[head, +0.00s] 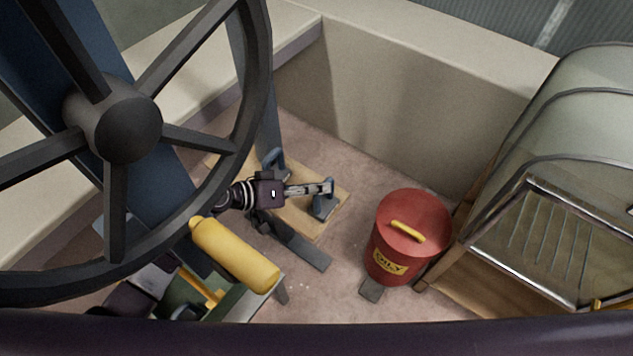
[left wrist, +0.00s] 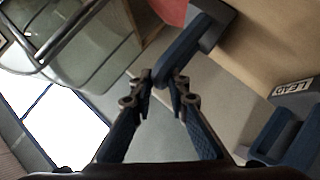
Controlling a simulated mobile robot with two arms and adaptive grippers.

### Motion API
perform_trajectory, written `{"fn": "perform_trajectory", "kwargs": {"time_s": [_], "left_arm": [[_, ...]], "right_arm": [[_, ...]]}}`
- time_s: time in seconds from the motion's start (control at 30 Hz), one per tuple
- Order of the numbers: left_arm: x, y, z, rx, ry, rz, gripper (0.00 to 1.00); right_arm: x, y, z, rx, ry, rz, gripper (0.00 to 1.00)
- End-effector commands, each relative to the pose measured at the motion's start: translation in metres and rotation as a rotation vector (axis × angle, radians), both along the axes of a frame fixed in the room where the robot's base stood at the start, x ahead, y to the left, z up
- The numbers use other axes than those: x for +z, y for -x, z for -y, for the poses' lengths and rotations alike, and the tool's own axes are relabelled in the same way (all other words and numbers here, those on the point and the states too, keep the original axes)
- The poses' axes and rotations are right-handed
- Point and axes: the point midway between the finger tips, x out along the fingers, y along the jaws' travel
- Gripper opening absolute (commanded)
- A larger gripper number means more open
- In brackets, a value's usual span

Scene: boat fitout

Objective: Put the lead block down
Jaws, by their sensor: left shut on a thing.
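My left gripper (head: 328,187) reaches in over a light wooden board on the floor. It is shut on the blue handle of a lead block (head: 325,207), a dark grey-blue piece at the board's right side. In the left wrist view the gripper (left wrist: 160,82) has the handle of the lead block (left wrist: 208,28) between its fingertips. I cannot tell whether the block touches the board. A second blue-handled block (head: 272,160) sits at the board's far left part; it also shows in the left wrist view (left wrist: 282,135). My right gripper is not in view.
A red lidded bucket (head: 405,240) stands right of the board. A black steering wheel (head: 115,120) covers the left. A yellow cylinder (head: 235,255) lies near the front. A glazed hatch or windscreen (head: 550,230) stands at right. Floor between board and wall is clear.

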Motion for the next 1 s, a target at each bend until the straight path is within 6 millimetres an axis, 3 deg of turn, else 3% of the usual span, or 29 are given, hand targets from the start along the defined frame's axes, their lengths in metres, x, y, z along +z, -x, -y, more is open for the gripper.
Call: {"fn": "perform_trajectory", "kwargs": {"time_s": [0.27,0.3,0.47,0.8,1.0], "left_arm": [[0.005,-0.003,0.001,0.002,0.009,0.008,0.0],[-0.002,0.0,0.0,-0.001,0.0,-0.001,0.16],[-0.001,0.0,0.0,0.0,-0.001,-0.001,0.33],[0.001,0.001,-0.002,0.0,-0.001,-0.001,0.33],[0.013,0.013,-0.028,0.0,-0.005,0.002,0.33]], "right_arm": [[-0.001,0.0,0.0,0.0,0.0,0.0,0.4],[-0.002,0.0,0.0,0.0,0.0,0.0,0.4],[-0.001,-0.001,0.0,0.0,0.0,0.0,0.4],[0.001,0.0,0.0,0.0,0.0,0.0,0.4],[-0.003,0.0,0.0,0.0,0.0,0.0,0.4]]}}
